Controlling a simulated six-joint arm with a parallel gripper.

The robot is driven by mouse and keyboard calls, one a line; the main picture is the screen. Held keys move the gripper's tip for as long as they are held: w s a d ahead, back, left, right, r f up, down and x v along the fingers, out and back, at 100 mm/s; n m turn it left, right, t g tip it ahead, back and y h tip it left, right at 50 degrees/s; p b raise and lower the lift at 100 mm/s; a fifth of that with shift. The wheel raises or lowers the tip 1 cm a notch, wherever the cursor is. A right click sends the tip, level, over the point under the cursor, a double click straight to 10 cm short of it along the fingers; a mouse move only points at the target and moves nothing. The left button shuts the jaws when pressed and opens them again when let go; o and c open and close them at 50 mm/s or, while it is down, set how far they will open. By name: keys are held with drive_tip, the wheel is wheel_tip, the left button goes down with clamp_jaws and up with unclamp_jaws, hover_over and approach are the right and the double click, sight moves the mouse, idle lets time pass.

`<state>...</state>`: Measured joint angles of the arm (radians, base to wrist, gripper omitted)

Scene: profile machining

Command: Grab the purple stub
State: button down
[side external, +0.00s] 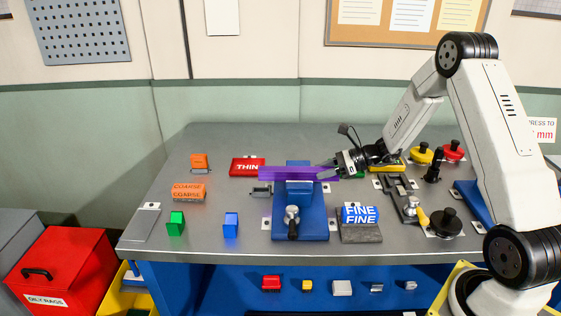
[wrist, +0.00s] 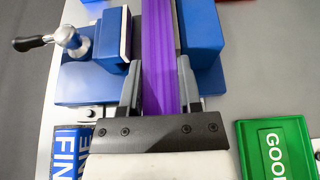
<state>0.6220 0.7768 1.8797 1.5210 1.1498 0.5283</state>
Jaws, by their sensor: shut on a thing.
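The purple stub (side external: 290,173) is a long bar lying across the blue vise (side external: 301,215), between its jaws. It sticks out past both sides of the vise. My gripper (side external: 328,172) is at the bar's right end in the side view. In the wrist view the purple bar (wrist: 159,62) runs up between the two grey fingers of my gripper (wrist: 158,88), which are shut on it. The blue vise (wrist: 201,38) shows on both sides of the bar there, with its handle at upper left. The bar's far end is out of the wrist view.
A red THIN block (side external: 247,167) lies left of the bar. A green GOOD plate (wrist: 276,150) lies beside my gripper. Green (side external: 176,223) and blue (side external: 231,225) blocks stand near the front edge.

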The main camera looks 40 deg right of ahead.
drive_tip(key=shift+r, duration=0.15)
drive_tip(key=shift+r, duration=0.75)
drive_tip(key=s+a+r, duration=0.3)
drive_tip(key=s+r, duration=0.8)
drive_tip(key=s, duration=0.2)
drive_tip(key=shift+s, duration=0.3)
drive_tip(key=shift+a+r, duration=0.1)
